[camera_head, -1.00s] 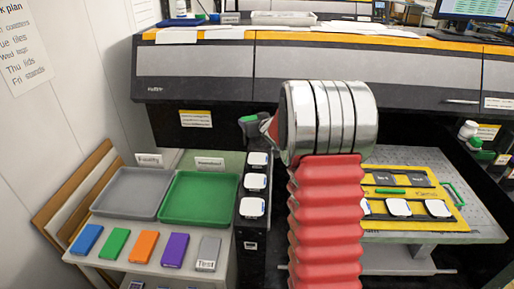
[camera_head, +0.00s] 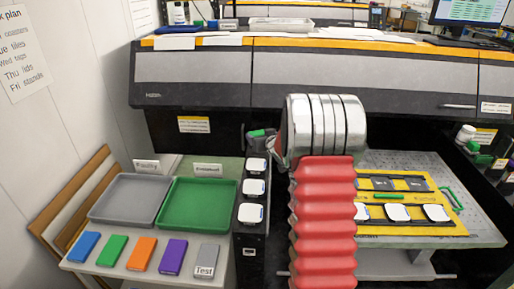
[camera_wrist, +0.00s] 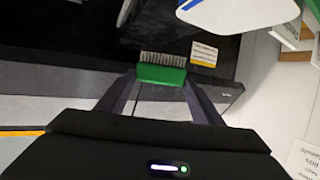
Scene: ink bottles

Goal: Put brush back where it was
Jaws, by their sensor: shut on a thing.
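The brush (camera_wrist: 162,70) has a green body and a row of pale bristles. In the wrist view it lies crosswise between the fingertips of my gripper (camera_wrist: 160,84), which is shut on it. Its bristles point toward the top of that picture. In the head view the green of the brush (camera_head: 257,133) shows just left of my arm, in front of the dark area under the wide grey printer (camera_head: 200,82). Most of my gripper is hidden behind my arm there.
A grey tray (camera_head: 92,212) and a green tray (camera_head: 163,221) lie on the left bench, with coloured blocks in front. White-topped pieces (camera_head: 255,187) line a dark strip. At right, a perforated table (camera_head: 480,225) carries a yellow jig (camera_head: 385,228) and a green handle (camera_head: 452,199).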

